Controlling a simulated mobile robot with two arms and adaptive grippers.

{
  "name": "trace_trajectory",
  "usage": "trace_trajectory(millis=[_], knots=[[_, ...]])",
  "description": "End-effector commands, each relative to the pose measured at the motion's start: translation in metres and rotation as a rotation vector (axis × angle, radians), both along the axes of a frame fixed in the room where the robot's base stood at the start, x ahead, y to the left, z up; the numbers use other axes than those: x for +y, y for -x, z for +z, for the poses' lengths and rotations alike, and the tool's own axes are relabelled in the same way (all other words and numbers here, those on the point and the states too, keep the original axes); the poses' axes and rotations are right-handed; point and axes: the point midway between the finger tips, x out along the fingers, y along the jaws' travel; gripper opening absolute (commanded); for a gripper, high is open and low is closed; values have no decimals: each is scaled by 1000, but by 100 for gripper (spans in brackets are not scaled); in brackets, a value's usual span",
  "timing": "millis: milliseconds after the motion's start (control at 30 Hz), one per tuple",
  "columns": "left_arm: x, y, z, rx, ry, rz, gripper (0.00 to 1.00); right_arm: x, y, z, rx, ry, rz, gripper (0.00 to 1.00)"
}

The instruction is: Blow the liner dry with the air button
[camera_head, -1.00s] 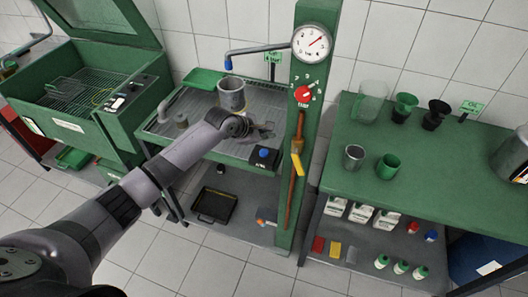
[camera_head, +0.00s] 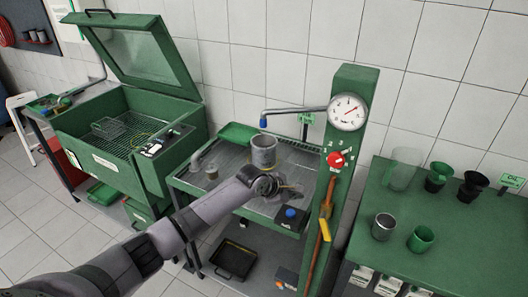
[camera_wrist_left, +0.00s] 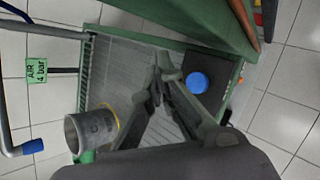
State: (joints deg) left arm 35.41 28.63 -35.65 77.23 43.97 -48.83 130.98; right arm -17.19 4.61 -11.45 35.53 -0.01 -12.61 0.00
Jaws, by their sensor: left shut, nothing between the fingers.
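The liner (camera_head: 263,151) is a grey metal cylinder standing upright on the green-edged bench tray, below the blue-tipped air pipe (camera_head: 290,110). It also shows in the left wrist view (camera_wrist_left: 88,131), left of my fingers. The air button (camera_head: 291,212) is a blue dome on a black box at the tray's front right; it also shows in the left wrist view (camera_wrist_left: 197,82). My left gripper (camera_head: 287,191) is shut and empty, just behind the button in the head view. My right gripper is out of view.
A green post with a pressure gauge (camera_head: 347,112) and red knob (camera_head: 336,159) stands right of the button. A green washing cabinet (camera_head: 120,140) with raised lid is left. A green table (camera_head: 459,252) with cups is right.

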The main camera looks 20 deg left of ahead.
Motion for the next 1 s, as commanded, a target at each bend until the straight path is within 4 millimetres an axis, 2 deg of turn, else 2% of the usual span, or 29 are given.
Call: trace_trajectory(millis=[567, 667, 767, 867, 967, 1000], knots=[[0, 0, 0, 0, -1, -2, 0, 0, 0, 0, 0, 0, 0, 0], [-4, 7, -10, -2, -26, -30, 0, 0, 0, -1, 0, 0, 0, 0], [-11, 25, -35, -12, -102, -117, 0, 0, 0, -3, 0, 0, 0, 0], [-21, 54, -71, -31, -224, -259, 0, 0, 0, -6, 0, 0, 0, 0], [-29, 91, -113, -55, -369, -430, 0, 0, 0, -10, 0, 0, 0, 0], [-29, 108, -133, -62, -432, -501, 0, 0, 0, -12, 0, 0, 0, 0]])
